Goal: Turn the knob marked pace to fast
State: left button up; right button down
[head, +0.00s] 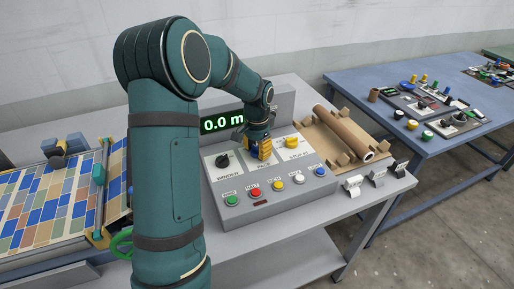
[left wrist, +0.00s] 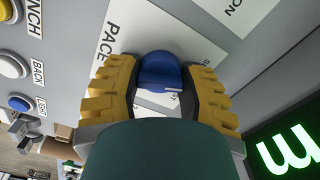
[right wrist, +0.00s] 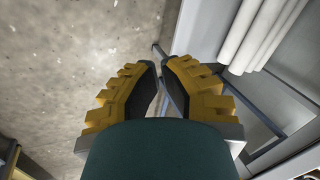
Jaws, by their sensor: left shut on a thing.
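The pace knob is blue and shows in the left wrist view (left wrist: 160,70), with a white mark on its edge at the lower right. The printed word PACE is on the white plate (left wrist: 118,22) beside it. My left gripper (left wrist: 165,82) is shut on the knob, one yellow finger on each side. In the head view my left gripper (head: 262,148) is at the middle of the grey control panel (head: 300,187) and hides the knob. The scale marks are mostly covered. My right gripper (right wrist: 160,66) holds nothing visible, its fingertips close together above the floor.
Several coloured buttons line the panel front. A green display (head: 222,122) stands behind. A tray with a brown roll (head: 342,132) is to the right.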

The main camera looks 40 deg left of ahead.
aim_at(257, 147)
pick_arm(q)
jog(key=m+p, duration=0.2)
jog(key=m, duration=0.3)
jog(key=shift+r, duration=0.1)
jog(key=shift+m+p, duration=0.8)
jog(key=shift+m, duration=1.7)
pick_arm(e)
jog(key=shift+w+d+r, duration=0.1)
jog(key=shift+w+r, duration=0.1)
jog(key=shift+r, duration=0.4)
jog(key=shift+w+r, duration=0.25)
jog(key=shift+r, duration=0.4)
jog(key=shift+w+d+r, duration=0.1)
jog(key=shift+w+r, duration=0.1)
jog(key=shift+r, duration=0.4)
pick_arm(q)
jog(key=o, duration=1.2)
notch_tip(257, 147, up, 12)
